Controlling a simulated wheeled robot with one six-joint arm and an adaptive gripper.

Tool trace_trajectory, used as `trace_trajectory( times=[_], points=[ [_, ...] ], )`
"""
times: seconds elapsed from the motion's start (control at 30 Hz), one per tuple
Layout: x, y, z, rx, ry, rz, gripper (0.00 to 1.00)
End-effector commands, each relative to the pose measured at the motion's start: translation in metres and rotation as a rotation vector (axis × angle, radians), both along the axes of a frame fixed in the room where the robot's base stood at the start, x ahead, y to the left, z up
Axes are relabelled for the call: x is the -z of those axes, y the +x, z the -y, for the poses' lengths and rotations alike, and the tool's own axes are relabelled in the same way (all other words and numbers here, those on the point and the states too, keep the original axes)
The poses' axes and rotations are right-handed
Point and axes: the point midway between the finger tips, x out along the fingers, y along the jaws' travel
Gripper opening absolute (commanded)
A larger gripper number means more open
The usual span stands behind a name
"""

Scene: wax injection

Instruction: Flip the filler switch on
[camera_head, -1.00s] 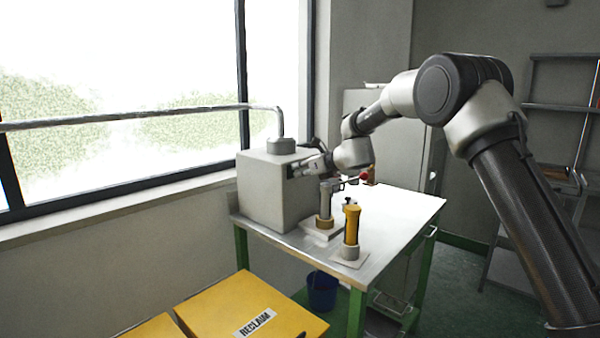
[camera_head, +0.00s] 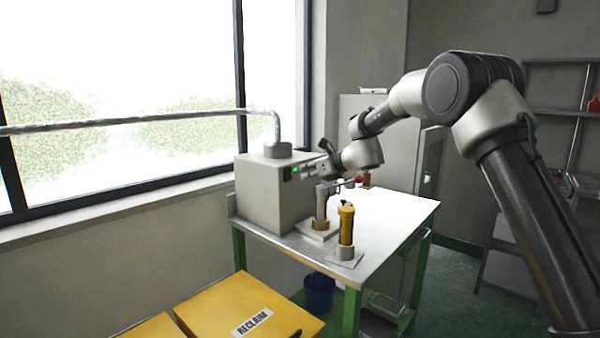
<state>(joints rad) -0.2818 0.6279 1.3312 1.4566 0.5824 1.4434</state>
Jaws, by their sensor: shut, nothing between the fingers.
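The filler is a grey box (camera_head: 260,195) at the back left of the metal table, with a pipe joining its top. A small green light (camera_head: 295,169) shows on the dark panel high on its right-hand face. Small pale details beside the light are too small to tell apart, and I cannot make out the switch lever or its position. My gripper (camera_head: 328,152) is shut and empty, just right of the panel near its upper edge. I cannot tell whether it touches the filler.
A grey cylinder (camera_head: 321,205) stands on a pale base before the filler. A yellow cylinder (camera_head: 346,226) stands upright near the table's front edge. A small red-topped item (camera_head: 360,180) is behind. The right of the tabletop (camera_head: 395,215) is clear. Yellow bins (camera_head: 235,300) stand in front.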

Motion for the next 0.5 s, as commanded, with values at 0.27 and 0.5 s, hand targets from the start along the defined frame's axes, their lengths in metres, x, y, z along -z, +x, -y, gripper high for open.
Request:
trace_trajectory(
  times=[0.27,0.5],
  points=[
    [-0.044,-0.027,0.035,0.001,0.001,0.007,0.00],
    [-0.063,-0.041,0.052,0.000,0.001,0.005,0.00]
  ],
)
